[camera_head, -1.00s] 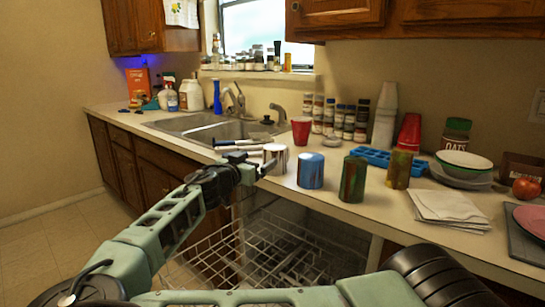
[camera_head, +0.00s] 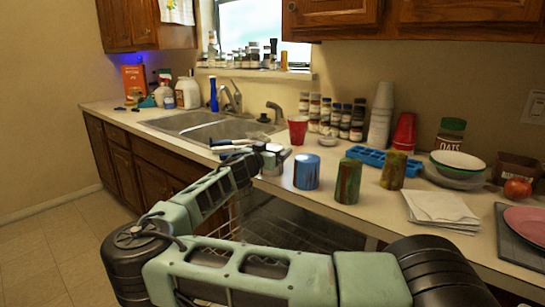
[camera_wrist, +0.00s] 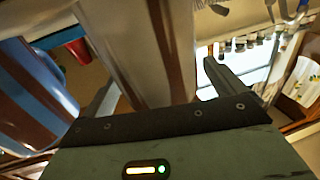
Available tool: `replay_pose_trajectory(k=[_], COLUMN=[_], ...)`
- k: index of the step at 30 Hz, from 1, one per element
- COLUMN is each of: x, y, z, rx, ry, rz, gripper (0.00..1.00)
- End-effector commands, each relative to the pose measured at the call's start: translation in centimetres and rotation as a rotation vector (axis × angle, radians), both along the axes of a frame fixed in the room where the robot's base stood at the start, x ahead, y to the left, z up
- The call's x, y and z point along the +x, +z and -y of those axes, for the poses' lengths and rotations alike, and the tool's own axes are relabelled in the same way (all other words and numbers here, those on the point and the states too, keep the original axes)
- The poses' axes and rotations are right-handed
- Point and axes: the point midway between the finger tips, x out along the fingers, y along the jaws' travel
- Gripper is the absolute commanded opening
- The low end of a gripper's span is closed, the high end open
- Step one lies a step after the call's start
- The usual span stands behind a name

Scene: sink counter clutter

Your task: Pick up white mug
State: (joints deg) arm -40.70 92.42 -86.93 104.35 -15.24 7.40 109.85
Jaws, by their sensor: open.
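The white mug (camera_wrist: 135,40), white with brown vertical streaks, fills the upper middle of the wrist view, between the two fingers of my gripper (camera_wrist: 162,78). The fingers stand apart on either side of it; I cannot tell whether either touches it. In the head view my gripper (camera_head: 277,153) is at the counter beside the sink and hides most of the mug. A blue-and-brown can-like cup (camera_head: 307,172) stands just right of the gripper; a blue-and-brown surface (camera_wrist: 30,85) shows at the left of the wrist view.
A green-and-brown cup (camera_head: 348,181) and an olive-and-brown cup (camera_head: 393,170) stand farther right. A red cup (camera_head: 298,130) is behind the gripper. The sink (camera_head: 205,128) is at left, an open dishwasher rack (camera_head: 290,232) below the counter edge.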

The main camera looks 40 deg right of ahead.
Motion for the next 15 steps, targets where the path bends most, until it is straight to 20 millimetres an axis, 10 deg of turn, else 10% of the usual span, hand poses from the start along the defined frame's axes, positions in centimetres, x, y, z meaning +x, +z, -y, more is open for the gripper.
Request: replay_pose_trajectory(k=[5, 12, 15], x=[0.02, 0.01, 0.00], y=[-0.04, -0.03, 0.06], z=[0.00, 0.00, 0.00], rx=[0.000, 0.000, -0.001], ry=[0.001, 0.000, 0.000], rz=[0.000, -0.001, 0.000], gripper=[0.95, 0.38, 0.38])
